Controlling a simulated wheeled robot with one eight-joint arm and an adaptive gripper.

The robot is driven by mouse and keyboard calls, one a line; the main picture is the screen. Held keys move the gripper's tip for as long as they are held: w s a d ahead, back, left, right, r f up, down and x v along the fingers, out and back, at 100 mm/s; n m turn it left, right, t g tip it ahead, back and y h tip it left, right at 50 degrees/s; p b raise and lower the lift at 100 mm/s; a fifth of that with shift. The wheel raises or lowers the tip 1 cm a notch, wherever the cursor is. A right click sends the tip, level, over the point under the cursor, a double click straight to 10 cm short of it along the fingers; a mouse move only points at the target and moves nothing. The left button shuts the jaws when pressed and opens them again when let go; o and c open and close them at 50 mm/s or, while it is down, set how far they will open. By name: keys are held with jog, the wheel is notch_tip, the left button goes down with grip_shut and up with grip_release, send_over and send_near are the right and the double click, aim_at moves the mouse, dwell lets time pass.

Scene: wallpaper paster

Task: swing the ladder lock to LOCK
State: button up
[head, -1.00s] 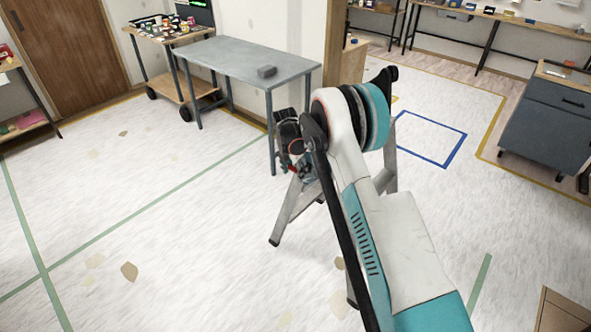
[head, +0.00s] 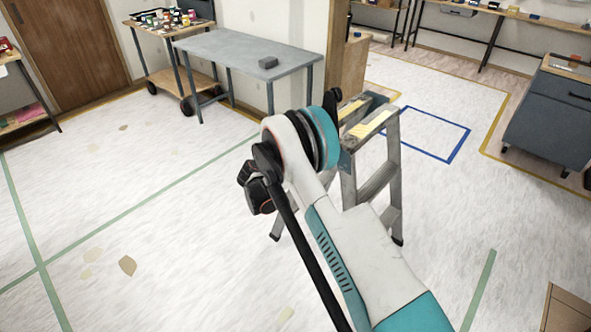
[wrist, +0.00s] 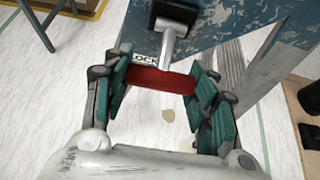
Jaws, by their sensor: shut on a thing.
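The ladder (head: 392,180) is a grey metal stepladder with worn, paint-marked steps, standing right of my arm in the head view. Its lock (wrist: 172,48) shows in the wrist view as a short metal lever hanging from a black pivot (wrist: 176,12) on a chipped blue plate (wrist: 245,35). The lever ends in a red grip bar (wrist: 160,80). My gripper (wrist: 158,84), with teal-padded fingers, is shut on the red bar, one finger at each end. A white label reading LOCK (wrist: 145,58) lies just left of the lever, partly hidden. In the head view my arm hides the lock.
A dark cabinet (head: 550,115) stands at right. The floor at left is clear.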

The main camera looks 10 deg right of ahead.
jog(key=shift+w+d+f+t+h, duration=0.1)
jog(key=shift+f+t+h, duration=0.3)
jog(key=shift+h, duration=0.1)
dwell(0.3)
jog(key=o, duration=1.1)
jog(key=shift+c, duration=0.2)
jog(key=v, duration=1.2)
jog(key=shift+f, duration=0.15)
